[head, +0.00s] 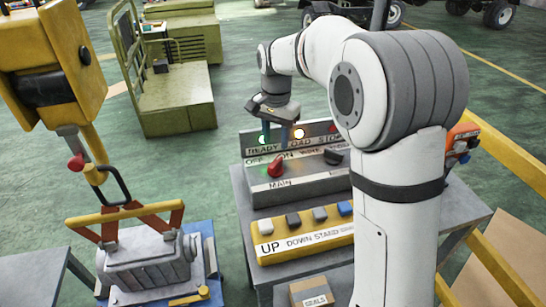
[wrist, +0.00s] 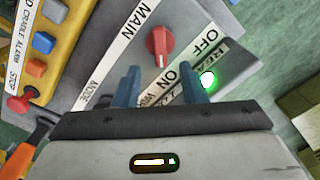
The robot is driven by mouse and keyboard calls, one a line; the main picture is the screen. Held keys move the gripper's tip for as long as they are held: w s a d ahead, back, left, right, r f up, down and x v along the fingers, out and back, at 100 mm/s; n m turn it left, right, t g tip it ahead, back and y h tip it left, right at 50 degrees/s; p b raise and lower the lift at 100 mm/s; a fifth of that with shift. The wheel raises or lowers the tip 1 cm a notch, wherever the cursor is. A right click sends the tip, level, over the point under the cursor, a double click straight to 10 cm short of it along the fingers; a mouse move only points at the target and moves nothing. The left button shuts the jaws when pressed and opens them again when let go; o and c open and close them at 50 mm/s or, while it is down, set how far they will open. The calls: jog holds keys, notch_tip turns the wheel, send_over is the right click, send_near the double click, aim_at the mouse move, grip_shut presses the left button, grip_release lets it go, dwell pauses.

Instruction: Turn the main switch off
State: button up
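The main switch is a red knob (head: 276,167) on a grey sloped panel (head: 300,186), above the MAIN label and below the OFF and ON labels. In the wrist view the red knob (wrist: 160,44) shows whole, with its pale pointer mark towards ON. My gripper (head: 276,134) is over the upper edge of the panel, behind the knob. In the wrist view my gripper's (wrist: 161,78) two blue fingers are apart with nothing between them. The knob lies beyond the fingertips, roughly centred between them, and they do not appear to touch it.
A dark second knob (head: 333,156) is right of the switch. The green READY lamp (head: 263,140) and LOAD lamp (head: 299,133) are lit. A yellow button box (head: 302,242) sits in front. A yellow hoist (head: 55,75) with a grey casting (head: 148,266) stands left.

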aim_at(275, 162)
notch_tip(275, 162, down, 8)
jog(key=shift+r+p, duration=0.25)
jog(key=shift+p, duration=0.1)
jog(key=shift+c, duration=0.5)
grip_shut()
